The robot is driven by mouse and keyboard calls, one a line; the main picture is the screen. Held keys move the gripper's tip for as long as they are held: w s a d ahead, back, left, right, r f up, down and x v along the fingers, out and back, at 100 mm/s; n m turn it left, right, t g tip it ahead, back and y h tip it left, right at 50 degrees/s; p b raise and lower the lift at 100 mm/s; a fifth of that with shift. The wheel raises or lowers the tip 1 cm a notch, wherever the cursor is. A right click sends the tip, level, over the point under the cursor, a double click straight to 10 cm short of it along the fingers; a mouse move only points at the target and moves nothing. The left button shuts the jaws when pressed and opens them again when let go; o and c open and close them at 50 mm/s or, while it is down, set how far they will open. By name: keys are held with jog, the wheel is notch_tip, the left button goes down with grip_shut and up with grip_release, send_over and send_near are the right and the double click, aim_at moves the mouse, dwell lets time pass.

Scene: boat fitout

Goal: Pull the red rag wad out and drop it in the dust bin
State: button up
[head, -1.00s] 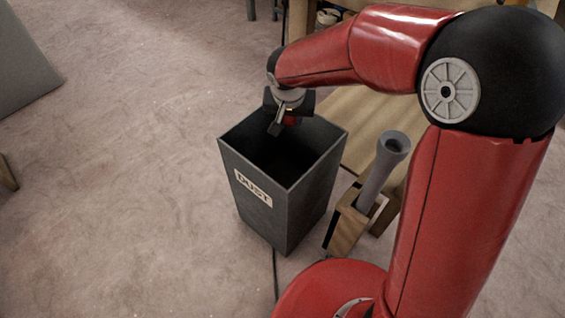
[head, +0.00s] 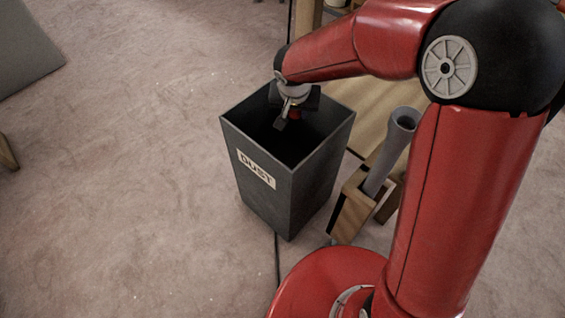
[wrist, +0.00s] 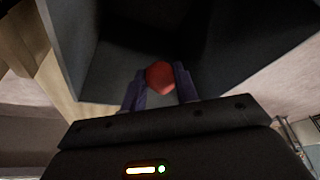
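The red rag wad (wrist: 160,75) sits between the two fingertips of my gripper (wrist: 160,86) in the wrist view, and the fingers are shut on it. The dust bin (head: 262,180) is a tall dark grey open-topped box with a DUST label. My gripper is over the bin's mouth, near its back rim. The bin's dark inside (wrist: 150,40) fills much of the wrist view. The bin's floor is too dark to make out.
A grey pipe (head: 390,150) stands slanted in a wooden holder (head: 352,208) just right of the bin. A wooden board (head: 370,105) lies behind them. A dark cord (head: 277,262) runs along the floor.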

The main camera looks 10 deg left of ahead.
jog(key=o, duration=0.5)
jog(key=v, duration=0.7)
jog(key=shift+s+r+p, duration=0.15)
jog(key=shift+r+p, duration=0.15)
jog(key=shift+r, duration=0.05)
